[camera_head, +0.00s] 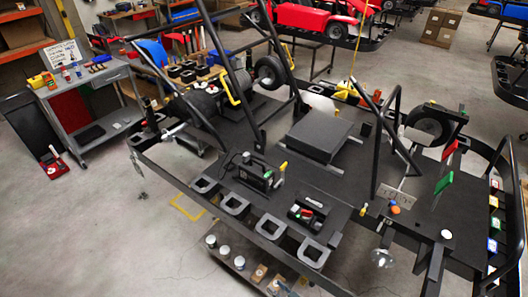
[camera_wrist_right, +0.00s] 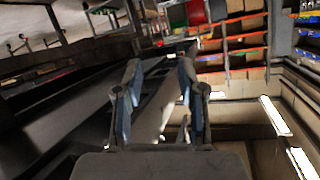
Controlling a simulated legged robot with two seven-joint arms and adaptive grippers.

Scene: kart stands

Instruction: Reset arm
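My right gripper (camera_wrist_right: 158,75) shows in the right wrist view. Its two dark fingers with blue-grey inner pads stand apart, with nothing held between them. Beyond the fingers are dark bars and a pale strip of floor; I see no contact with them. In the head view I cannot clearly separate my right gripper from the dark frame parts at the lower right. I cannot make out my left gripper in either view.
A black kart stand (camera_head: 335,190) with upright bars and a raised flat box (camera_head: 322,134) fills the head view's middle. A grey tool cart (camera_head: 105,115) stands at the left. Red karts (camera_head: 300,15) are behind. Shelves with bins (camera_wrist_right: 232,45) show in the wrist view. Bare floor lies lower left.

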